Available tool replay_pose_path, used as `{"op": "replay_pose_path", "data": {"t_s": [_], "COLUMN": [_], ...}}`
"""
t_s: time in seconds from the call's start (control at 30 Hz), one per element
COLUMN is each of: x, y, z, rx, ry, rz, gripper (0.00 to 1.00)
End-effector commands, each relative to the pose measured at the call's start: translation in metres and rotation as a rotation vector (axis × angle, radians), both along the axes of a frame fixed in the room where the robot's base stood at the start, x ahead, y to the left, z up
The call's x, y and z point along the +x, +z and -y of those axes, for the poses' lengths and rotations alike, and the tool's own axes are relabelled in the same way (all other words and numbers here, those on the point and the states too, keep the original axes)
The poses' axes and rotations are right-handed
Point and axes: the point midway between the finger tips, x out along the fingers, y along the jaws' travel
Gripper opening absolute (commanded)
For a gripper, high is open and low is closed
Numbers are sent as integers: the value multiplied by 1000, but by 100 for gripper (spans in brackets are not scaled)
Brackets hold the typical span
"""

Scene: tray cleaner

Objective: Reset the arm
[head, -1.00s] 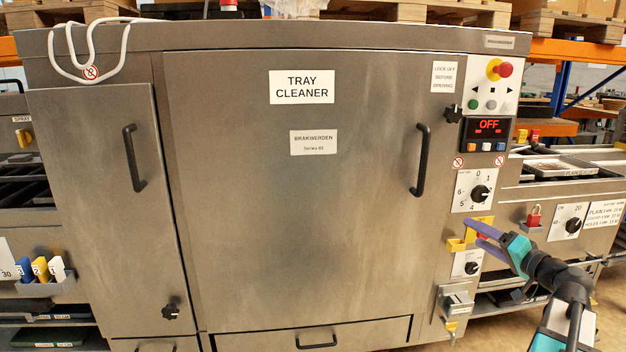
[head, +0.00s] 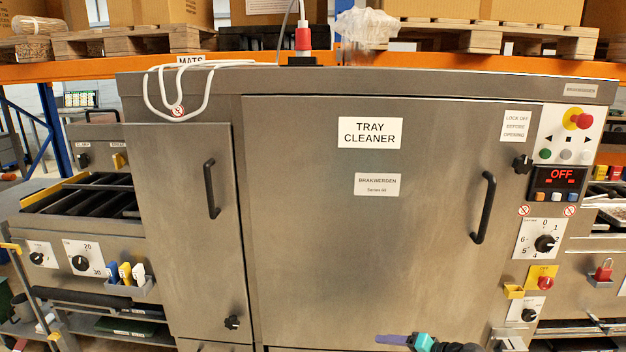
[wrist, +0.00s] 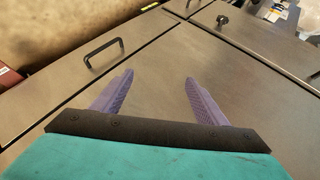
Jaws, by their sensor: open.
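My gripper (head: 392,340) shows at the bottom edge of the head view, in front of the lower part of the machine's large door. Its purple fingers point left, and most of my arm is out of frame. In the wrist view the two purple fingers (wrist: 158,100) are spread apart with nothing between them. Beyond them are bare steel panels and a black drawer handle (wrist: 103,52). The tray cleaner (head: 350,250) stands shut, and its display (head: 560,178) reads OFF.
The machine's right edge carries a red stop button (head: 584,120), a dial (head: 545,243), a red switch on yellow (head: 545,283) and a small yellow holder (head: 513,291). Door handles (head: 484,208) (head: 211,190) stick out.

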Motion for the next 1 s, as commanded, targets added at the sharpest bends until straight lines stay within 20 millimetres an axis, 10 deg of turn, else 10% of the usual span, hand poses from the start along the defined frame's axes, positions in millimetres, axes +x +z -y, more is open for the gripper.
{"op": "replay_pose_path", "data": {"t_s": [0.5, 1.0], "x": [-138, -327], "y": [-109, -178], "z": [-141, -161], "rx": [-153, -457], "ry": [318, 610], "rz": [-373, -742], "gripper": [67, 67]}}
